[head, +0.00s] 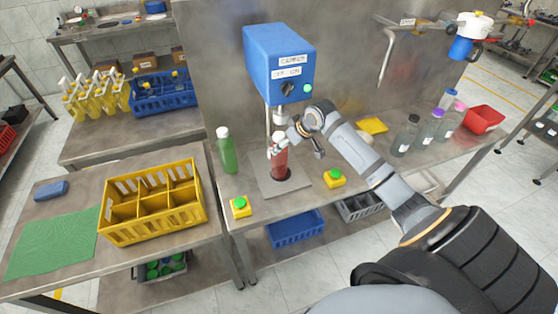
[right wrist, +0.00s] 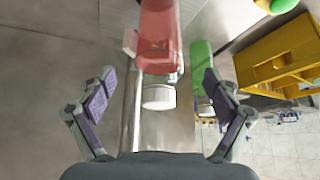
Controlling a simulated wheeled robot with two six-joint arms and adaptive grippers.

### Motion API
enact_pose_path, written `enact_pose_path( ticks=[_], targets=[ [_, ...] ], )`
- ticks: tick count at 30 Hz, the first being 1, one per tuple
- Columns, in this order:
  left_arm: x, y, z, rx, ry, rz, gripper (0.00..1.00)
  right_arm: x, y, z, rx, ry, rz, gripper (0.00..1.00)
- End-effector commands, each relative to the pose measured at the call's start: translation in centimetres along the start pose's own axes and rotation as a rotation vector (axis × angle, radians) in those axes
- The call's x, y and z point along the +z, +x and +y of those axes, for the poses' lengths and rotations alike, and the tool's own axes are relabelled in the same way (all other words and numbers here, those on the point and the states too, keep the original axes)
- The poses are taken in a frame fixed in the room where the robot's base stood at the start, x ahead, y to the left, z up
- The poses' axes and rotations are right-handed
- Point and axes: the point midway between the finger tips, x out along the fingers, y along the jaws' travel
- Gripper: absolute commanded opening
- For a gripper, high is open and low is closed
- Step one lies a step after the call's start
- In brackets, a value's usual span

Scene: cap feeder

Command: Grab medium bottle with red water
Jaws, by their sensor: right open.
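The bottle with red water (head: 280,162) stands upright on the plate under the blue capping machine (head: 279,62). It has a white cap, seen in the right wrist view (right wrist: 158,97), where the red bottle (right wrist: 159,30) appears upside down. My right gripper (head: 294,148) is at the bottle's upper part, and partly hides it in the head view. In the right wrist view my right gripper (right wrist: 160,82) is open, with its purple-padded fingers on either side of the cap and clear gaps on both sides. My left gripper is not in view.
A green bottle (head: 227,152) stands left of the machine. Yellow boxes with green buttons (head: 240,207) (head: 334,178) flank the plate. A yellow crate (head: 150,232) is on the left table.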

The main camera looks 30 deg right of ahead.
Motion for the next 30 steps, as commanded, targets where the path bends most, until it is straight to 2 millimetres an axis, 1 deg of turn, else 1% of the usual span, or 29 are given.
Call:
enact_pose_path(
  ticks=[5,8,10,12,15,21,22,23,30],
  targets=[
    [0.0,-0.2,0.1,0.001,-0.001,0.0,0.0,0.0,0.5,0.0,-0.001,0.001,0.0,0.9],
    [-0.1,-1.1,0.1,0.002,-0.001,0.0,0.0,0.1,1.9,-0.1,-0.004,0.004,-0.003,0.9],
    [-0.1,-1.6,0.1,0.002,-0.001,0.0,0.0,0.2,3.1,-0.1,-0.004,0.004,-0.003,0.9],
    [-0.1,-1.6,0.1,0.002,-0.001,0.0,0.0,0.2,4.4,0.0,-0.003,0.004,0.0,0.9],
    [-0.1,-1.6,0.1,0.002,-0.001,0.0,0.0,0.3,5.3,0.0,-0.001,0.001,-0.001,0.9],
    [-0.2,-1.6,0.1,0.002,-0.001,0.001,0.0,0.4,5.5,0.1,0.001,-0.002,-0.001,0.9],
    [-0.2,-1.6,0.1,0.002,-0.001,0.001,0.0,0.4,5.5,0.1,0.001,-0.002,-0.001,0.89],
    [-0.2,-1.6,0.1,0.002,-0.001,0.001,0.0,0.4,5.5,0.1,0.001,-0.002,-0.001,0.84],
    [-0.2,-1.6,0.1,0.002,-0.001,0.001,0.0,0.4,5.5,0.1,0.001,-0.002,-0.001,0.52]
  ],
)
